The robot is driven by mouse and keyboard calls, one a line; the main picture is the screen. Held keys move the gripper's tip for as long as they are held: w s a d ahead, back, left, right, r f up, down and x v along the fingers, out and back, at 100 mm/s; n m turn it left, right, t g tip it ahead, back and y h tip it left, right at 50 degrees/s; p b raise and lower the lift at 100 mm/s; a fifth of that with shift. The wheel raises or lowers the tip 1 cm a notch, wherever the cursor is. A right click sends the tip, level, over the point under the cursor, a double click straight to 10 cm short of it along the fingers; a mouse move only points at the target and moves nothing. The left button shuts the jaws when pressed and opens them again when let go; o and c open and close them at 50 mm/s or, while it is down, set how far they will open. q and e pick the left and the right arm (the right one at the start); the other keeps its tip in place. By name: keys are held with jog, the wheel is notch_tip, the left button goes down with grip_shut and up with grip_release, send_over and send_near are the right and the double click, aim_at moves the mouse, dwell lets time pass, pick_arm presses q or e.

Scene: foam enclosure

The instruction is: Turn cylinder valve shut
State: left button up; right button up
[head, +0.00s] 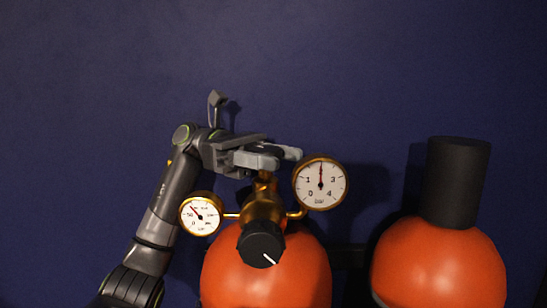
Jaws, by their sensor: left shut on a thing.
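My left gripper (280,155) comes in from the left above the brass regulator (264,202) on the left orange cylinder (265,282). It is shut on the cylinder valve, which the fingers and the brass body mostly hide. Brass shows just under the fingers. The left gauge (200,214) has its needle toward the upper left. The right gauge (320,184) has its needle almost straight up, between 1 and 3. A black regulator knob (258,243) with a white mark faces me, below the gripper and apart from it. My right gripper is not in view.
A second orange cylinder (440,262) with a tall black cap (458,182) stands at the right. A dark bar (348,257) shows between the cylinders. The dark blue wall (400,60) behind is bare, with free room above the gripper.

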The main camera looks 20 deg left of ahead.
aim_at(274, 149)
pick_arm(q)
jog(key=shift+f, duration=0.1)
jog(key=o, duration=0.8)
jog(key=shift+d, duration=0.1)
jog(key=shift+o, duration=0.8)
jog(key=shift+r, duration=0.55)
notch_tip(274, 149, up, 8)
jog(key=shift+f+b, duration=0.25)
jog(key=shift+b, duration=0.75)
jog(key=shift+r, duration=0.75)
